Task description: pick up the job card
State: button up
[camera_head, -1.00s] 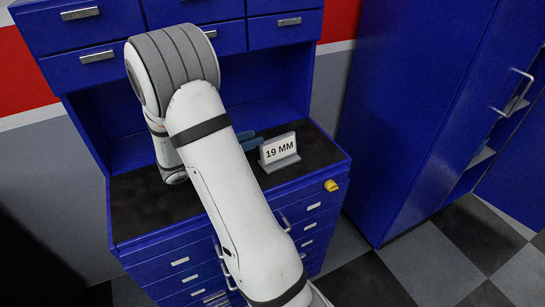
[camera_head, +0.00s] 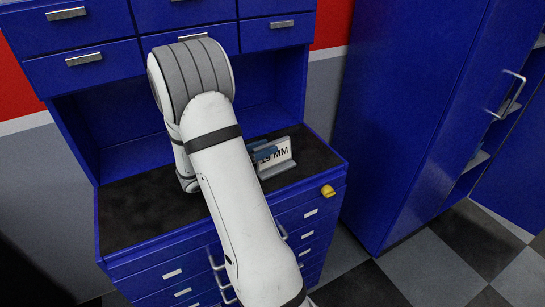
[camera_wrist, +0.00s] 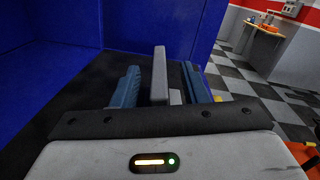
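The job card (camera_head: 280,153) is a white plate marked "19 MM", upright in a grey base on the dark worktop (camera_head: 135,212). In the head view a blue finger of my gripper (camera_head: 264,154) covers the card's left part. In the wrist view the card (camera_wrist: 160,70) shows edge-on between the two blue fingers of my gripper (camera_wrist: 160,66). The fingers stand apart, with a visible gap on each side of the card, so the gripper is open around it. The far finger is hidden in the head view.
The worktop belongs to a blue cabinet with drawers (camera_head: 172,273) below and an upper drawer unit (camera_head: 90,65) overhead. A tall blue locker (camera_head: 400,120) stands to the right. The worktop's left part is clear.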

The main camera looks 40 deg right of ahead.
jog(key=shift+s+d, duration=0.1)
jog(key=shift+d, duration=0.65)
jog(key=shift+c, duration=0.3)
grip_shut()
